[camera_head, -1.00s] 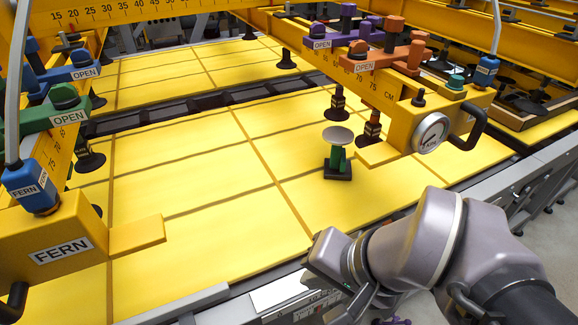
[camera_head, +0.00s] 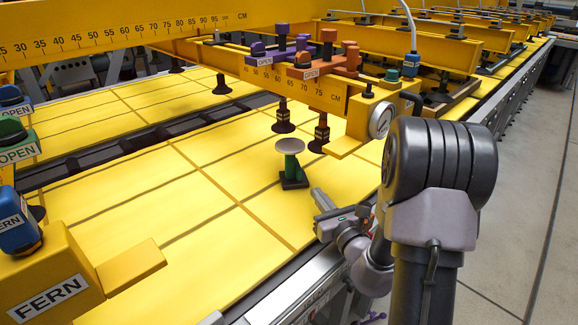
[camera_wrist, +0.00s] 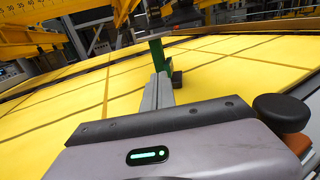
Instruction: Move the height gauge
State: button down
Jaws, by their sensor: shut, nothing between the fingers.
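The height gauge (camera_head: 291,170) looks like a green post with a pale round disc on top and a black base. It stands upright on the yellow panel surface (camera_head: 215,245), beside the yellow beam end with the round dial. My gripper (camera_head: 317,192) is low over the near edge of the panels, to the right of the gauge's base. Its fingers (camera_wrist: 159,78) are together and empty, pointing at the gauge. Whether they touch it is unclear.
The yellow beam end with a dial (camera_head: 380,120) and dark suction cups (camera_head: 319,140) hang close behind and right of the gauge. A yellow block marked FERN (camera_head: 50,290) stands at front left. The panels left of the gauge are clear.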

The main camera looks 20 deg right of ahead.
aim_at(295, 163)
jog(key=shift+w+d+f, duration=0.15)
jog(key=shift+w+d, duration=0.05)
jog(key=shift+d, duration=0.1)
jog(key=w+b, duration=0.2)
jog(key=w, duration=1.1)
jog(key=shift+w+d+b, duration=0.15)
jog(key=shift+w+b, duration=0.1)
jog(key=shift+b, duration=0.1)
jog(key=shift+d, duration=0.1)
